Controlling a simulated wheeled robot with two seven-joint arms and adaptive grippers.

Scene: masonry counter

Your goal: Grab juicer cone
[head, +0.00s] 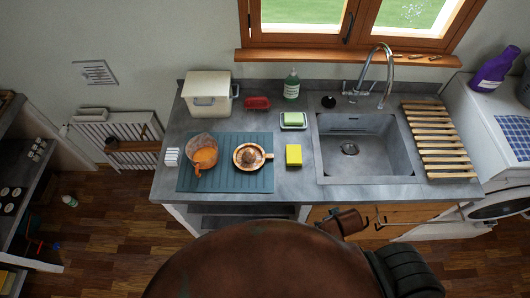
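The juicer cone (249,156) shows as a small brownish ribbed dome. It sits in a round, pale dish with an orange rim (264,168), and I cannot tell whether the two are separate parts. The dish rests on the right part of a blue-grey ribbed mat (225,183) on the counter. A clear jug with orange contents (204,157) stands just left of it on the same mat. Neither of my grippers can be made out in the head view, and nothing touches the cone.
A yellow sponge (293,155) lies right of the mat, beside the sink (366,172). Behind are a cream bin (207,84), a red item (257,103), a green soap block (293,119) and a soap bottle (291,87). The counter's front strip is clear.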

